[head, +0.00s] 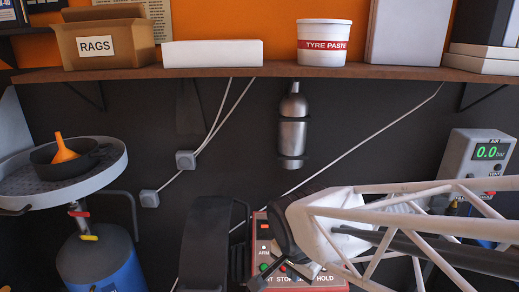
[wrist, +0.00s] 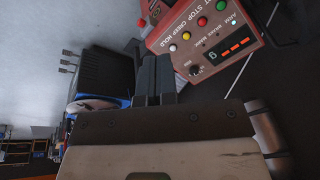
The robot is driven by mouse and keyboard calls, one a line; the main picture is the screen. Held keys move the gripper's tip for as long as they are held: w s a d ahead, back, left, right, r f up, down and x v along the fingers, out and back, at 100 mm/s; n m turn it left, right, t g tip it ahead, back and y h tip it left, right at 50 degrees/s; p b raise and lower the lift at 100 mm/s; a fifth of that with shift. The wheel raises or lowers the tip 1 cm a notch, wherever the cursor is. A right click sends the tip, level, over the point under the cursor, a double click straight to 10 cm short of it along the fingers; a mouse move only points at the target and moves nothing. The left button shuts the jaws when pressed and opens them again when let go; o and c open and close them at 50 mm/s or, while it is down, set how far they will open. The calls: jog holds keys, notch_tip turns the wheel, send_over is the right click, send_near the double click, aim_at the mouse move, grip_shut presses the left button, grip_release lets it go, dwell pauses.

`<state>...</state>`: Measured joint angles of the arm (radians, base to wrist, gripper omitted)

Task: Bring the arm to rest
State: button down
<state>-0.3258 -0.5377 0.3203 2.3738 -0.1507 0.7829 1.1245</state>
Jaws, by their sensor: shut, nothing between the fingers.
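My gripper shows in the wrist view (wrist: 154,78) as two dark fingers pressed together, with nothing between them. It is in front of a red control box (wrist: 205,35) with several coloured buttons and a lit orange display; I cannot tell whether they touch. In the head view the box (head: 262,228) stands low in the middle, partly hidden behind the end of my pale lattice arm, which reaches in from the right.
A shelf (head: 225,72) holds a RAGS box (head: 105,45), a white box (head: 212,54) and a TYRE PASTE tub (head: 323,42). A metal cylinder (head: 292,130) hangs below. A round tray (head: 112,165) with a funnel stands left, a grey gauge box (head: 478,160) right. Cables cross the dark wall.

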jog(key=s+d+r+n, duration=0.6)
jog(key=s+d+n, duration=0.1)
jog(key=d, duration=0.4)
jog(key=shift+s+n, duration=0.3)
jog(key=shift+n, duration=0.1)
